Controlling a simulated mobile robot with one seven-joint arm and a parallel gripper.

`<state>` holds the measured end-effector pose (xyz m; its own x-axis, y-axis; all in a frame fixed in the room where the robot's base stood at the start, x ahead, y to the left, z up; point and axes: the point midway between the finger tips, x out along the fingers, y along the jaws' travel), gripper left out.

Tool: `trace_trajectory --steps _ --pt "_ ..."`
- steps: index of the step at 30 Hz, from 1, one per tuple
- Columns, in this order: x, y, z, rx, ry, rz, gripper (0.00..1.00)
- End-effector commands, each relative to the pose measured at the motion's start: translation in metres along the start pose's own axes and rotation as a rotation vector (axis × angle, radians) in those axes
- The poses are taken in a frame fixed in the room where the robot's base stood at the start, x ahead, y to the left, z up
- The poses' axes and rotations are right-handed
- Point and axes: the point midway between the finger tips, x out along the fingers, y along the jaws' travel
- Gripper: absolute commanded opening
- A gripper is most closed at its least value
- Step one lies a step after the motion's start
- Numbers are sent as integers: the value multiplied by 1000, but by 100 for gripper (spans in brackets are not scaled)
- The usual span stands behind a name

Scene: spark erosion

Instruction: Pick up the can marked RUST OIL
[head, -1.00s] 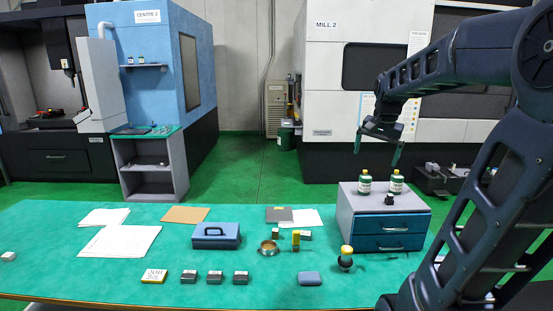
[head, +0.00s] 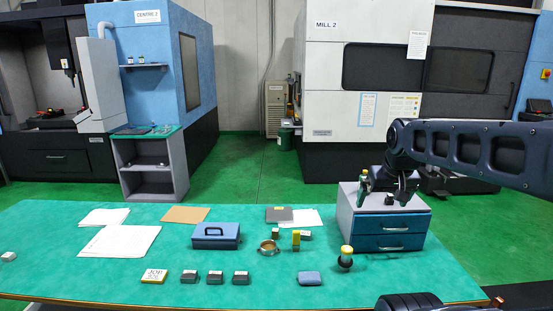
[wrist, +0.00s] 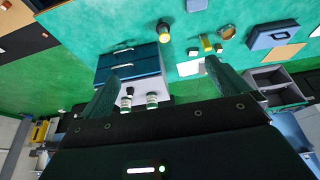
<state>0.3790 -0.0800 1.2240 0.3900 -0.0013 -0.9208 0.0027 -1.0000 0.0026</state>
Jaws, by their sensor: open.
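The lettering is too small to read, so I cannot tell which is RUST OIL. In the head view one can (head: 364,174) shows partly behind a finger; the other is hidden by my gripper. My gripper (head: 382,202) is open and empty, pointing down over the cabinet top; its fingers also show in the wrist view (wrist: 163,76).
A small black block (head: 389,199) sits on the cabinet top. A yellow-topped round black item (head: 346,258) stands left of the cabinet. A blue toolbox (head: 216,237), a brass ring (head: 268,247) and several small boxes lie on the green table (head: 120,263).

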Motion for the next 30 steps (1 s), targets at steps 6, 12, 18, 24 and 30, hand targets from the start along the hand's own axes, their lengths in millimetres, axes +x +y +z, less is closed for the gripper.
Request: trace_trajectory --steps 6,12,18,24,30 --pt "0 0 0 1 0 0 90" --pt "0 0 0 2 0 0 77" --pt "0 1 -4 9 -2 4 77" --pt "7 11 -38 82 -9 43 77" --pt "23 28 -91 196 -7 107 77"
